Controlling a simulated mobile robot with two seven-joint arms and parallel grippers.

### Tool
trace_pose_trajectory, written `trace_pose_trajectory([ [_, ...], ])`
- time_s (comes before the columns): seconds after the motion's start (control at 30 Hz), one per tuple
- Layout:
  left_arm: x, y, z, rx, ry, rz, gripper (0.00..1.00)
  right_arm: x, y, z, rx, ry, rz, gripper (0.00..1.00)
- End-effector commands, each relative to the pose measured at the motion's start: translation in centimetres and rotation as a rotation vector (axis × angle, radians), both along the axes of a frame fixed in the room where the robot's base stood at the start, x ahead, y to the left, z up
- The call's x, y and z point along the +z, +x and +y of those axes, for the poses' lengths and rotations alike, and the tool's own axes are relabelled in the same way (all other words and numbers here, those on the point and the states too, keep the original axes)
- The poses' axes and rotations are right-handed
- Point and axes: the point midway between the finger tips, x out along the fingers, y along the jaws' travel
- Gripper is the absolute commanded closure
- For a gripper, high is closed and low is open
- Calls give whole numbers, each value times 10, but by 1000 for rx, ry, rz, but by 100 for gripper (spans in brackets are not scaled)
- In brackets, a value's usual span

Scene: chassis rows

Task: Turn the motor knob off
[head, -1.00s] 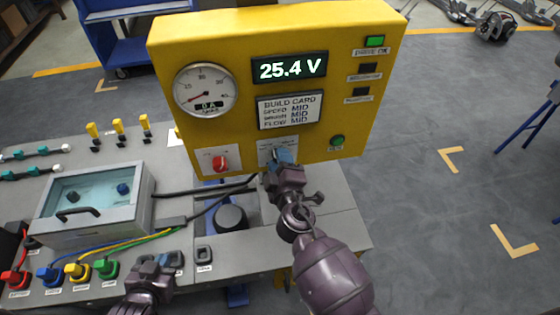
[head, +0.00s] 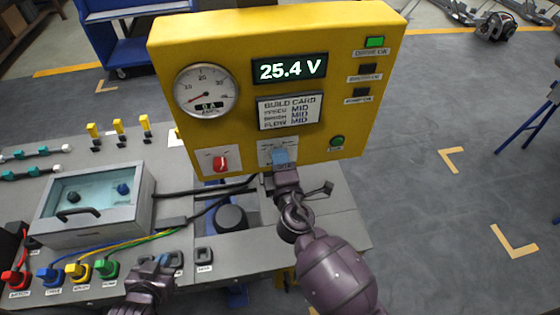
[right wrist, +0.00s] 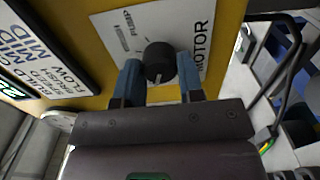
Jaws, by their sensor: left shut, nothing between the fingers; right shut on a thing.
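The motor knob (right wrist: 160,62) is a round black knob on a white plate marked MOTOR (right wrist: 196,30) in the right wrist view. A pale mark shows on its lower edge. My right gripper (right wrist: 158,82) is shut on it, with one blue finger on each side. In the head view my right gripper (head: 280,157) is at the lower middle of the yellow panel (head: 225,50) and hides the knob. My left gripper (head: 160,262) is shut and empty, low over the front of the grey bench beside small black switches.
The panel also carries a red knob (head: 220,163), a round gauge (head: 206,90), a display reading 25.4 V (head: 290,68) and a green button (head: 337,141). A clear-lidded box (head: 95,200) and coloured plugs (head: 78,270) are at the left. Black cables cross the bench.

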Motion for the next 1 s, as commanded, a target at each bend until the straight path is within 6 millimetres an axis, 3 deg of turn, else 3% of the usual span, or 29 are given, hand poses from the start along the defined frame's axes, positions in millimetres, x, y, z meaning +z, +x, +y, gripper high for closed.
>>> trace_pose_trajectory([
  [0.23,0,0,0,0,0,0,100,-1,0,0,0,-3,0,88],
  [0.27,0,0,0,0,0,0,100,-1,0,0,1,-3,0,63],
  [0.43,0,0,0,0,0,0,100,-1,0,0,0,-2,1,39],
  [0.77,-1,0,0,0,0,1,100,-1,-3,-1,0,0,1,39],
  [1.0,-4,-1,0,0,0,2,100,-2,-33,-7,0,-1,3,39],
])
